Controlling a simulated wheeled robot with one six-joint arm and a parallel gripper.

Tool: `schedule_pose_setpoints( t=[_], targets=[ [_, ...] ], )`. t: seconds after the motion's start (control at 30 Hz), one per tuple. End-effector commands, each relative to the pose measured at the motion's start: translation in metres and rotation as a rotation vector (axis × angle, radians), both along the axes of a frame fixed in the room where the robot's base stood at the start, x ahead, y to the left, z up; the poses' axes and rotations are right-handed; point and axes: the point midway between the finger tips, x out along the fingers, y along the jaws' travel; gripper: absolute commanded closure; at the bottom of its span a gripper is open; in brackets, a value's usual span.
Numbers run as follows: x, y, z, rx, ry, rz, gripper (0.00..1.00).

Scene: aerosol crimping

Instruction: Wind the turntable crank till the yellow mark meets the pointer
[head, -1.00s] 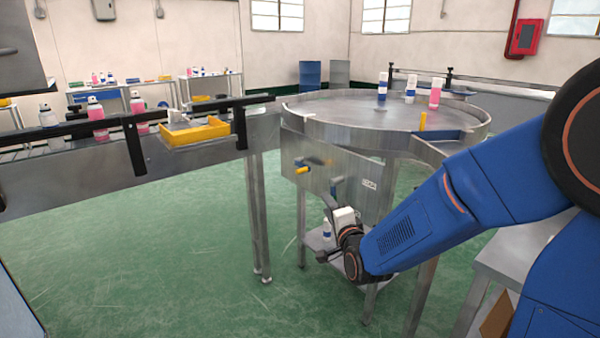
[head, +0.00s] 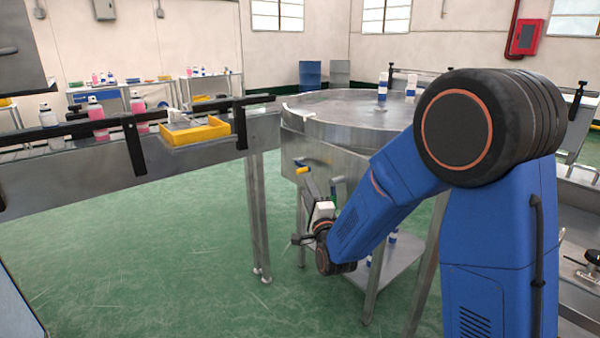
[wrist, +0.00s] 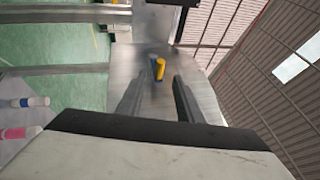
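The round metal turntable (head: 322,131) stands right of centre in the head view, partly behind my arm. Its crank shows as a yellow handle (head: 302,171) on the front panel below the rim. My gripper (head: 322,184) is beside the handle, just to its right and slightly lower. In the wrist view the yellow handle (wrist: 160,68) appears between the tips of my gripper (wrist: 161,78), which is open with room on both sides. Whether the handle is inside the fingers or just beyond them, I cannot tell. I see neither the yellow mark nor the pointer; my arm covers the turntable's right side.
Blue-and-white cans (head: 382,88) stand on the turntable. A conveyor (head: 80,172) with cans and a yellow tray (head: 195,132) lies to the left. Table legs (head: 258,215) and a low shelf (head: 400,262) stand near my arm. Green floor (head: 150,260) is open at front left.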

Motion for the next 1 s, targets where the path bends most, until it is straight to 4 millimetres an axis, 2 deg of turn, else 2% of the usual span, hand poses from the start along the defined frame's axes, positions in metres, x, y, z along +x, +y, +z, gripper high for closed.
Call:
schedule_pose_setpoints(
  t=[0.3,0.5,0.7,1.0],
  targets=[
    [0.054,0.012,0.014,0.000,0.000,-0.001,0.67],
    [0.081,0.018,0.021,0.000,-0.001,-0.001,0.67],
    [0.096,0.022,0.024,0.000,0.001,0.000,0.67],
    [0.098,0.023,0.025,-0.001,0.001,0.000,0.67]
  ],
)
